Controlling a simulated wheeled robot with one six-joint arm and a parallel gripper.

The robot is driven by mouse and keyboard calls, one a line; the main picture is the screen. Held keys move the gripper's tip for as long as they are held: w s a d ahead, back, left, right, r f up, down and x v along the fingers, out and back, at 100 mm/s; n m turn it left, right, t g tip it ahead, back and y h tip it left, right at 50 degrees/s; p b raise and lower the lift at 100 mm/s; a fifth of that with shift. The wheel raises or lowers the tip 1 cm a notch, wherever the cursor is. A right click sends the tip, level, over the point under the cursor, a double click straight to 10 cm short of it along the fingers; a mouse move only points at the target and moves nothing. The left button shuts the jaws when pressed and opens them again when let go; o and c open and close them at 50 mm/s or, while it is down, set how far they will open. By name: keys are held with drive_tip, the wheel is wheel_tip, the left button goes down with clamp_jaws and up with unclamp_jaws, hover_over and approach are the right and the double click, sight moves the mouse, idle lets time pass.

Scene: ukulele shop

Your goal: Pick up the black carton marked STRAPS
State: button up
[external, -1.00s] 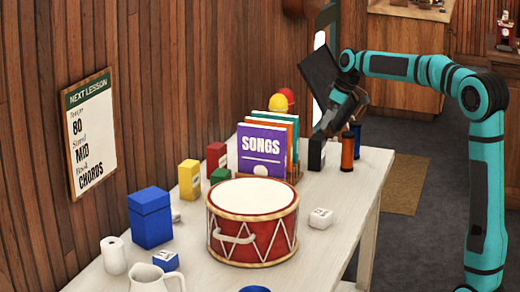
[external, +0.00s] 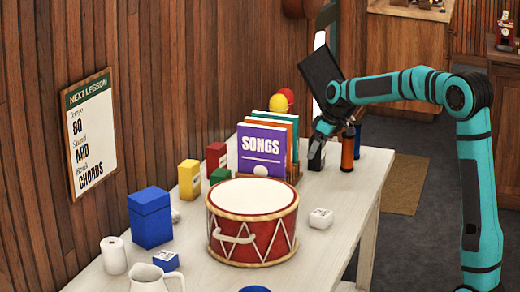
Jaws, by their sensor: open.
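The black carton (external: 316,160) stands upright on the pale table, to the right of the song books, with only a small part of its face visible. My gripper (external: 324,134) points down at the top of the carton, and its fingers overlap the carton's upper part in this view. The jaws are open. I cannot tell whether the fingers are around the carton or just above it. The carton's marking is too small to read.
An orange-brown cylinder (external: 347,153) stands close to the right of the carton, with a blue one (external: 357,139) behind it. The song book rack (external: 263,152) is close on the left. A red drum (external: 252,222) stands nearer the camera. The table's right side (external: 362,185) is clear.

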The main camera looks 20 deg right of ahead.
drive_tip(key=shift+w+a+f, duration=0.2)
drive_tip(key=shift+f, duration=0.4)
drive_tip(key=c, duration=1.1)
